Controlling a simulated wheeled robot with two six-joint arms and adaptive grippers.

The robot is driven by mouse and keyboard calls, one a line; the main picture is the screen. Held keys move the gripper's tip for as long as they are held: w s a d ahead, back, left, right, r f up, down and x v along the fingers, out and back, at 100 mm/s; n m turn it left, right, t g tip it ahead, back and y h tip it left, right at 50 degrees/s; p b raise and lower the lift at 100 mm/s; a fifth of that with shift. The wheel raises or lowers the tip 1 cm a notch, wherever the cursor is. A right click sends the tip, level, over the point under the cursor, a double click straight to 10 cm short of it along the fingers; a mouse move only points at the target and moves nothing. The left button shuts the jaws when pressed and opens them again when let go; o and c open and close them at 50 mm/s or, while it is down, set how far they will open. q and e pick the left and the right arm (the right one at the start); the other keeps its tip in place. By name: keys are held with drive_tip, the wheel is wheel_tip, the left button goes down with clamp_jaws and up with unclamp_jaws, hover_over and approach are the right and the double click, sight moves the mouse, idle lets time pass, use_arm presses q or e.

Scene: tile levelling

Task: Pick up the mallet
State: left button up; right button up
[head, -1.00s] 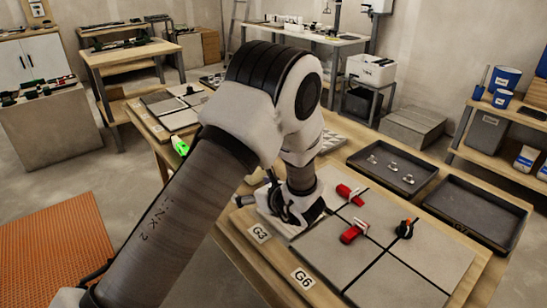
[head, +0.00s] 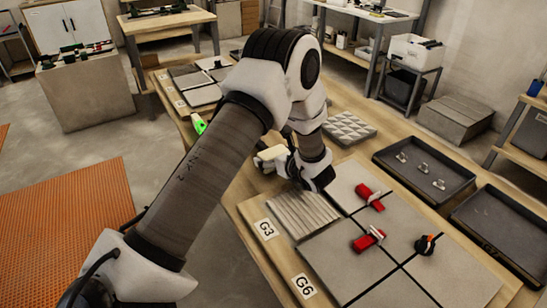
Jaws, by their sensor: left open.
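A cream block (head: 270,158) lies on the wooden table just left of my left gripper. It may be the mallet's head; no handle shows clearly, and my gripper may hide it. My left gripper (head: 293,170) is low over the table, behind the ribbed tile, pointing toward the block. It is open; its fingertips are partly hidden, and I cannot tell whether they touch the block. My right gripper is not in view.
A ribbed tile (head: 302,213) lies by the G3 label (head: 266,228). Grey tiles (head: 348,258) carry two red clamps (head: 369,239) and an orange-black knob (head: 425,244). Dark trays (head: 425,165) stand right, a studded tile (head: 349,128) behind. A green device (head: 198,123) stands left.

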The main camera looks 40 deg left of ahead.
use_arm(q)
drive_tip(key=c, duration=1.2)
drive_tip(key=shift+r, duration=0.1)
